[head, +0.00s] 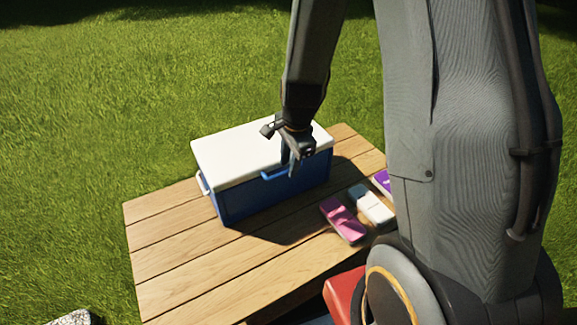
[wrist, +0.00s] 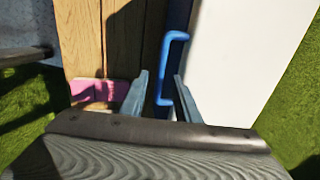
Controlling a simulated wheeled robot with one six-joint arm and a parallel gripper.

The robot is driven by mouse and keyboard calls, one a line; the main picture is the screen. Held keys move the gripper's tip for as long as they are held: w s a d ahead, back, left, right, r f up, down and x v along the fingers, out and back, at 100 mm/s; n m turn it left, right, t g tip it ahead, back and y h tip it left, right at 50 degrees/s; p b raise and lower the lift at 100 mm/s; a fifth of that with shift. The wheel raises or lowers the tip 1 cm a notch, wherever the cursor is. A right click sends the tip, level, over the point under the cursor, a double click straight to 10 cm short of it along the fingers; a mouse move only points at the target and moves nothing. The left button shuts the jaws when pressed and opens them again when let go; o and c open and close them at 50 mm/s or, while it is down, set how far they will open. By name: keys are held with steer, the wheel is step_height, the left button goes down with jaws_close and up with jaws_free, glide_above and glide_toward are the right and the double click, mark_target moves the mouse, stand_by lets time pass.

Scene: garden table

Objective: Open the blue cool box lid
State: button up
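The blue cool box (head: 245,196) stands on the wooden table. Its white lid (head: 235,150) lies flat and closed on top. A blue handle (head: 274,174) sticks out from the front edge of the lid; it also shows in the wrist view (wrist: 170,66). My gripper (head: 290,168) is at this handle, above the front edge of the box. In the wrist view its two fingers (wrist: 160,82) are apart, with the lower part of the handle between them. I cannot tell whether either finger touches the handle.
A pink packet (head: 343,219), a white packet (head: 371,204) and a purple packet (head: 382,181) lie on the table (head: 170,255) to the right of the box. A white side handle (head: 203,183) is at the box's left end. The table's left part is bare.

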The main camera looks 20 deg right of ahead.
steer(key=shift+w+f, duration=0.1)
steer(key=shift+f, duration=0.4)
jaws_close()
steer(key=shift+r, duration=0.1)
